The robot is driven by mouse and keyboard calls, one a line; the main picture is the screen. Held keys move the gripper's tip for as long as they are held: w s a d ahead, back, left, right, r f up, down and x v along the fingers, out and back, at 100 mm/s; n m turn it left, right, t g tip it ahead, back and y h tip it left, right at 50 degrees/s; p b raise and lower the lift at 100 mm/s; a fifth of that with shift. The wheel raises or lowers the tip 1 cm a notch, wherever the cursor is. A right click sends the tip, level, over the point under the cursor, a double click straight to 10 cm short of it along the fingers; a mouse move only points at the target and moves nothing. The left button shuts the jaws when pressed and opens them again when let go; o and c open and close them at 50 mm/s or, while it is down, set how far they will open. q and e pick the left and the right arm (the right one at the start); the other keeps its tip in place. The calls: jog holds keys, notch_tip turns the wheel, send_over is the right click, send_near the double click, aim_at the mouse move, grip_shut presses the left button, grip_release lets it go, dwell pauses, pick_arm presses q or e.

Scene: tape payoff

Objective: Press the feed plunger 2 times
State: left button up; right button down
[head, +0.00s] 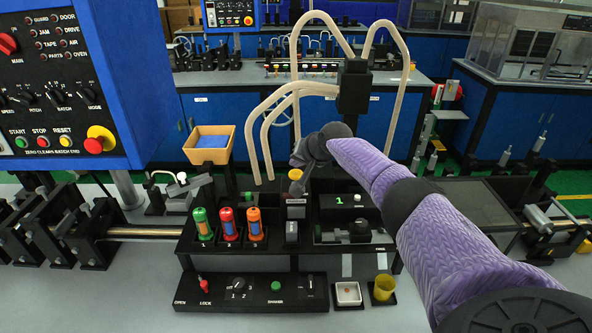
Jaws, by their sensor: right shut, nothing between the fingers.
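My right arm comes in from the right in a purple sleeve. Its dark gripper (298,163) is shut and empty, pointing down and left over the middle of the black machine. Just below the fingertips is a small yellow cap (295,174) on a dark block, which may be the feed plunger. No label on it can be read. I cannot tell whether the fingertips touch the cap or hover above it. My left gripper is out of view.
Green, red and orange canisters (229,224) stand left of the block. A black control box (250,292) is in front. A wooden bin (209,144) stands behind. Cream tubes (267,130) arch close to the gripper. A blue control panel (70,85) fills the upper left.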

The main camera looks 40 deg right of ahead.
aim_at(297, 174)
jog(key=shift+r, duration=0.25)
notch_tip(297, 174, up, 4)
jog(key=p, duration=0.4)
jog(key=shift+f, duration=0.2)
jog(key=shift+r+p, duration=0.5)
jog(key=shift+r, duration=0.1)
jog(key=shift+f, duration=0.15)
dwell(0.4)
